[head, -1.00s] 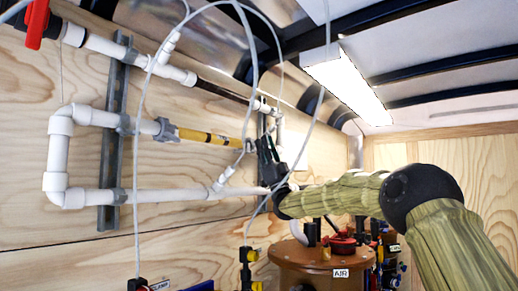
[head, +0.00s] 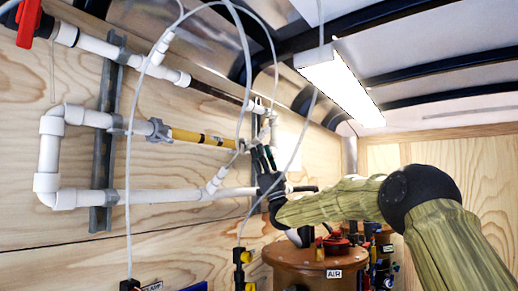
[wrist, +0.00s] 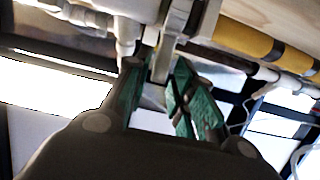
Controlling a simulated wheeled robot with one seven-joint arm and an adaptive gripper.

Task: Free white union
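My gripper (wrist: 158,72) is open, with its two green-padded fingers pointing up towards the pipework in the wrist view. A pale grey-white upright piece (wrist: 166,58) shows between the fingertips; I cannot tell whether either finger touches it. A white pipe fitting (wrist: 127,35) stands just left of the left finger. I cannot tell which of these white fittings is the union. In the head view my dark gripper (head: 266,158) is at the right end of the pipe rows, below small white fittings (head: 262,108), and partly hides the pipes there.
A yellow pipe (head: 200,137) runs left of the gripper and also crosses the wrist view at right (wrist: 245,40). A lower white pipe (head: 160,196) ends near my gripper. Thin hoses (head: 245,60) hang around it. A brown tank (head: 300,257) marked AIR stands below my arm.

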